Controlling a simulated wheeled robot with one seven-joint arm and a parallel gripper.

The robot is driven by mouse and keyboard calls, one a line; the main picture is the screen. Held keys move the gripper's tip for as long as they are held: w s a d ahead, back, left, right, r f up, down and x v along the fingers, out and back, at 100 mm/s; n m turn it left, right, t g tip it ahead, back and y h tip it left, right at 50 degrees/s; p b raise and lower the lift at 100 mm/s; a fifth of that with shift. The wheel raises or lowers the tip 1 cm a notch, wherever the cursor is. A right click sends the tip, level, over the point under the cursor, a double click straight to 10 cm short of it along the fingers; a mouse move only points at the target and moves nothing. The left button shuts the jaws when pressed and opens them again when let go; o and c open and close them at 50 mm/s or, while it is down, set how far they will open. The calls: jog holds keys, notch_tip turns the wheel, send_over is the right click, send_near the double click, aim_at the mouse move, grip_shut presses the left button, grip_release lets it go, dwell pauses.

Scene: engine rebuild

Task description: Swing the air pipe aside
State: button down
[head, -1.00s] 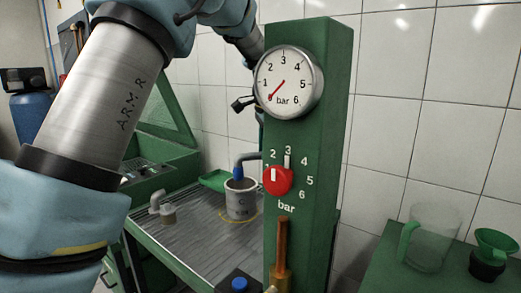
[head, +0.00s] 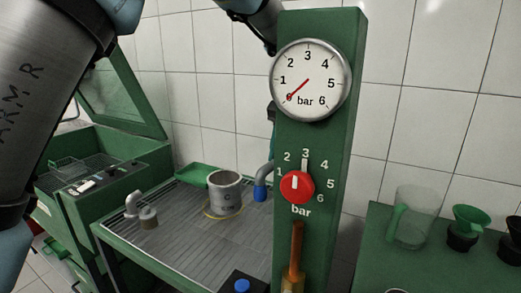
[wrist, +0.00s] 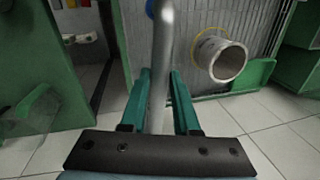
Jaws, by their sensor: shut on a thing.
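The air pipe is a grey bent tube with a blue nozzle (head: 260,193). In the head view it comes out from behind the green column and hangs to the right of the grey cylinder (head: 226,194), apart from it. In the wrist view the pipe (wrist: 164,38) runs up between the teal fingers of my gripper (wrist: 160,78), which is shut on it. The open-ended cylinder (wrist: 229,62) shows to the right of the pipe there. In the head view my gripper is mostly hidden behind the column.
The green column (head: 330,150) carries a pressure gauge (head: 311,80) and a red knob (head: 297,187). The cylinder stands inside a yellow ring on a ribbed bench (head: 190,245), with a small elbow fitting (head: 141,210) at left. A clear jug (head: 412,215) is at right.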

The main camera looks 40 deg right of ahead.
jog(key=shift+w, duration=0.1)
jog(key=c, duration=0.7)
grip_release()
jog(key=shift+o, duration=0.2)
jog(key=shift+r, duration=0.1)
notch_tip(320, 180, up, 10)
jog(key=s+b, duration=0.2)
jog(key=shift+d+r, duration=0.2)
jog(key=shift+d, duration=0.1)
